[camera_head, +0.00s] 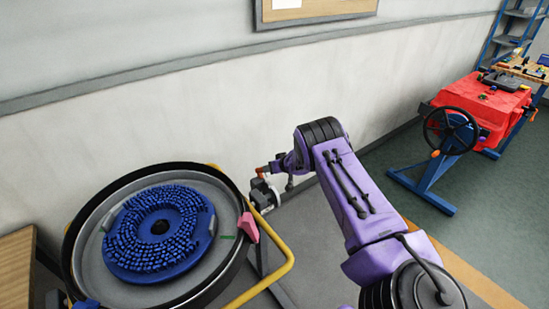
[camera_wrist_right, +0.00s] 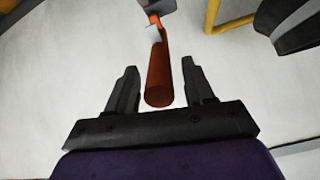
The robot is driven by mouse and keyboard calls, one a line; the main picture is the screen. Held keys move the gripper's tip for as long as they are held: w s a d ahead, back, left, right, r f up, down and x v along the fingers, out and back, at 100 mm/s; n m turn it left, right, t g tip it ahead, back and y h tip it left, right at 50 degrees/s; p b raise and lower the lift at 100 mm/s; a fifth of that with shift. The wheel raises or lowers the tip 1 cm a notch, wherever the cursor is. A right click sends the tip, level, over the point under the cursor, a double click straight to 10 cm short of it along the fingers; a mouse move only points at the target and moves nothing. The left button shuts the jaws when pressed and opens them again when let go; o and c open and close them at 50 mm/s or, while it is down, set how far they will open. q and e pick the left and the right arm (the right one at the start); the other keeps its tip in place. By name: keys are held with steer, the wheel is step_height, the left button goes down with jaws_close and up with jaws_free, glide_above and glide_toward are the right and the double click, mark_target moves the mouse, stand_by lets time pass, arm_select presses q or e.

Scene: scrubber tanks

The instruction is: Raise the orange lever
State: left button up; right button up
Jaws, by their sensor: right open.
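The orange lever (camera_wrist_right: 159,68) is a short rounded bar in the right wrist view, running from a grey mount at the top down between my fingers. My right gripper (camera_wrist_right: 160,75) is open, with one finger on each side of the lever and a visible gap on both sides. In the head view, a small part of the lever (camera_head: 261,171) shows beside the right gripper (camera_head: 272,172), above a grey fitting (camera_head: 264,193). The wrist hides much of the gripper there. My left gripper is not in view.
A round tank (camera_head: 84,220) with a blue brush disc (camera_head: 125,250) stands at left, with a pink clamp (camera_head: 248,226) on its rim. A yellow rail (camera_head: 285,262) passes below the lever. A pale wall (camera_head: 190,130) is behind.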

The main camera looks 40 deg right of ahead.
steer(key=b+v, duration=0.1)
steer(key=v, duration=0.9)
steer(key=shift+s+r, duration=0.25)
